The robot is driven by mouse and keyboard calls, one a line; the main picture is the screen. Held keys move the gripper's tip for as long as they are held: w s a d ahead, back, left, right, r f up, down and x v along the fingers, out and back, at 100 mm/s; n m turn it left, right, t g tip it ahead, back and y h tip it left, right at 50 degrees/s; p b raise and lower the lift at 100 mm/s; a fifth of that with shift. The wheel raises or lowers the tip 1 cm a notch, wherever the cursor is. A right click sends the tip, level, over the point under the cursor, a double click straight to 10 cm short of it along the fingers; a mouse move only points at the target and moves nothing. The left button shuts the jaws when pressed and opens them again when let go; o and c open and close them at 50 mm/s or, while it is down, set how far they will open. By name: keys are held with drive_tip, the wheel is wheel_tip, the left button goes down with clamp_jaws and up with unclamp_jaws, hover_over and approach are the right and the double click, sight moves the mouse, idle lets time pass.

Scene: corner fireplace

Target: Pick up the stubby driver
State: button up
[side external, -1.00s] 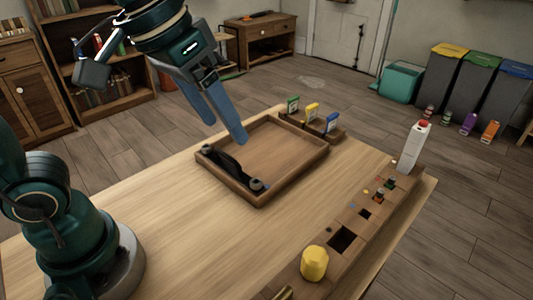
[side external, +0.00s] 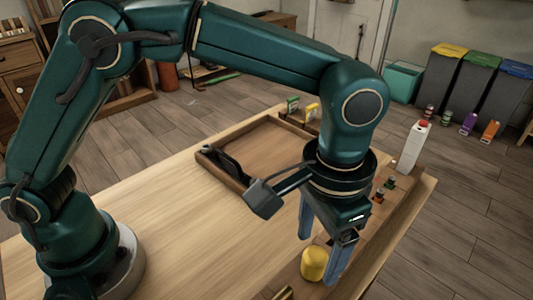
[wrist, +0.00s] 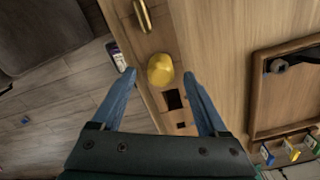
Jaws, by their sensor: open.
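The stubby driver appears to be the short, fat yellow handle (side external: 312,264) standing in the wooden rack at the table's front right edge. Its lower part is hidden. In the wrist view the yellow handle (wrist: 160,70) lies between my fingertips, with a gap on each side. My gripper (side external: 318,260) is open and empty, pointing down over the rack. The wrist view shows my gripper (wrist: 159,74) with its blue fingers spread on either side of the handle. I cannot tell exactly how far down the fingertips reach beside it.
The rack has square holes (wrist: 173,99) and a brass-coloured rod (wrist: 143,15) beside the handle. A wooden tray (side external: 228,180) holding a dark curved thing lies on the table. The table's middle is clear.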

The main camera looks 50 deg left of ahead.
sight(316, 254)
drive_tip(key=shift+f, duration=1.55)
clamp_jaws()
drive_tip(key=shift+r, duration=0.15)
